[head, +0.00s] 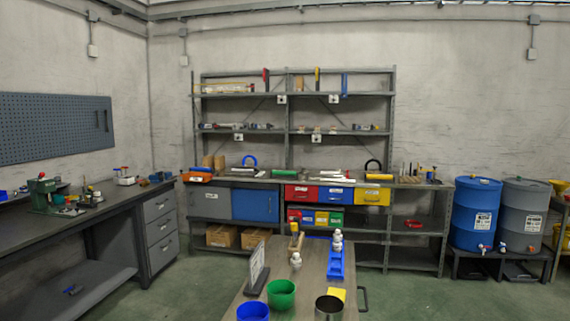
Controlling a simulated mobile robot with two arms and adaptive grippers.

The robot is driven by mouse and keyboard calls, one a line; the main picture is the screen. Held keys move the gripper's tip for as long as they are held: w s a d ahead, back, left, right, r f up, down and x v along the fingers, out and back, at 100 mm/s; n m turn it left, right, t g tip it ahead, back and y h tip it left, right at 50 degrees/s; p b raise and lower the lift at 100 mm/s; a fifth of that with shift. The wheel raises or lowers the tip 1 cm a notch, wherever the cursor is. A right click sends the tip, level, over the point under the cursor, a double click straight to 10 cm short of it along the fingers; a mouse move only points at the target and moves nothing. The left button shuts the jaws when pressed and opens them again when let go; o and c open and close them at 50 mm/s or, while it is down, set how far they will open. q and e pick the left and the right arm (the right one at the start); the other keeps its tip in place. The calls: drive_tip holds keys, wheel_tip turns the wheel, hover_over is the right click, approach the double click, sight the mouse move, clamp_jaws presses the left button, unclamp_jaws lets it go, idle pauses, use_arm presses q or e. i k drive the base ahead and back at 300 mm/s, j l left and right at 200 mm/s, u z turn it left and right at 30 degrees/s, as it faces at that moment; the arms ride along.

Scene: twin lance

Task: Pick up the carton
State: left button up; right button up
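Which thing is the carton I cannot tell for sure. Two brown cardboard boxes, one at left (221,236) and one at right (252,239), sit low under the grey and blue cabinets by the back wall. A small yellow block-like item (338,293) lies on the near table, partly behind a dark cylindrical can (328,308). Neither of my grippers is in view.
The near table (300,262) also bears a green cup (281,294), a blue cup (253,311), white bottles, a blue tray (336,262) and an upright sign (257,267). A workbench (108,213) stands left; blue (476,213) and grey drums stand right. Green floor is open between.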

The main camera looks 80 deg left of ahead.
sight(208, 162)
drive_tip(key=u, duration=3.3)
